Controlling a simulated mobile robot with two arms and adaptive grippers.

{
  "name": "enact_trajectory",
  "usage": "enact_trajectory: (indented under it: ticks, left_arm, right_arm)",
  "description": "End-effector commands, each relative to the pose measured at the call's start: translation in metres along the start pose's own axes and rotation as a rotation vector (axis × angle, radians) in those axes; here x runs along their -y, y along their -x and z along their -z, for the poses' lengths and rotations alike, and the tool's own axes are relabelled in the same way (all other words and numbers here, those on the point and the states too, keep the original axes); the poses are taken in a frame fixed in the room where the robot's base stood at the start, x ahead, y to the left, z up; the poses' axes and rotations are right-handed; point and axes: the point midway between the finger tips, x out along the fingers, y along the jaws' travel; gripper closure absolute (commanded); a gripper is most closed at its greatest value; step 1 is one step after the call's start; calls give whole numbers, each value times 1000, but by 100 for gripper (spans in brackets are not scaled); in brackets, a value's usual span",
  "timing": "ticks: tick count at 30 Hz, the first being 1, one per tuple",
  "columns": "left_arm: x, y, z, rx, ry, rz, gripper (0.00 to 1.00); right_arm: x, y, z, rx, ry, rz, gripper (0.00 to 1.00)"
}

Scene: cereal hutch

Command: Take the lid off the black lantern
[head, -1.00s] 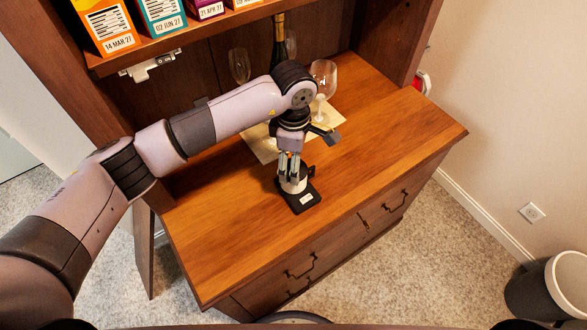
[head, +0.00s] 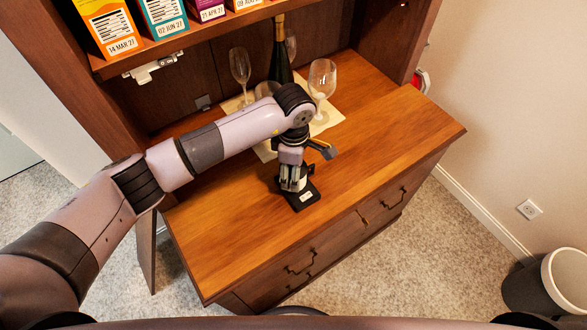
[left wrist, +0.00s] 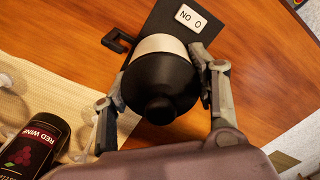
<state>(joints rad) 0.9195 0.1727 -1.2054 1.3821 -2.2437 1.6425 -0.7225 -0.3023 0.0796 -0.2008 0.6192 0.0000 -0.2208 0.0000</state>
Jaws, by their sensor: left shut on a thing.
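The black lantern has a flat black base with a white label (head: 306,196). In the left wrist view its base (left wrist: 160,18) carries a "NO 0" label, and a pale body (left wrist: 158,44) shows beneath a black domed lid (left wrist: 160,84) with a round knob. My left gripper (head: 292,184) points down over the lantern on the wooden top. In the left wrist view its fingers (left wrist: 162,80) lie on both sides of the lid, shut on it. The lid sits over the pale body; I cannot tell any gap. My right gripper is not in view.
A dark wine bottle (head: 280,55) and wine glasses, one at the right (head: 322,80), stand on a pale mat (head: 330,123) behind my arm. Boxes (head: 108,28) fill the shelf above. The counter (head: 390,140) is clear at the right.

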Motion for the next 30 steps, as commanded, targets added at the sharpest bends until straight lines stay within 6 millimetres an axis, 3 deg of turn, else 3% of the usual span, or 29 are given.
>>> enact_trajectory:
  ticks: [5,17,23,30]
  left_arm:
    - [0,0,0,0,0,0,74]
    - [-1,8,0,1,1,-3,74]
    - [-2,38,0,0,0,-6,74]
    - [-2,101,0,0,-1,-9,74]
  right_arm:
    - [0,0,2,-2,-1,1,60]
    - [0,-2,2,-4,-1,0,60]
    - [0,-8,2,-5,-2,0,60]
    - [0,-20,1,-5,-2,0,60]
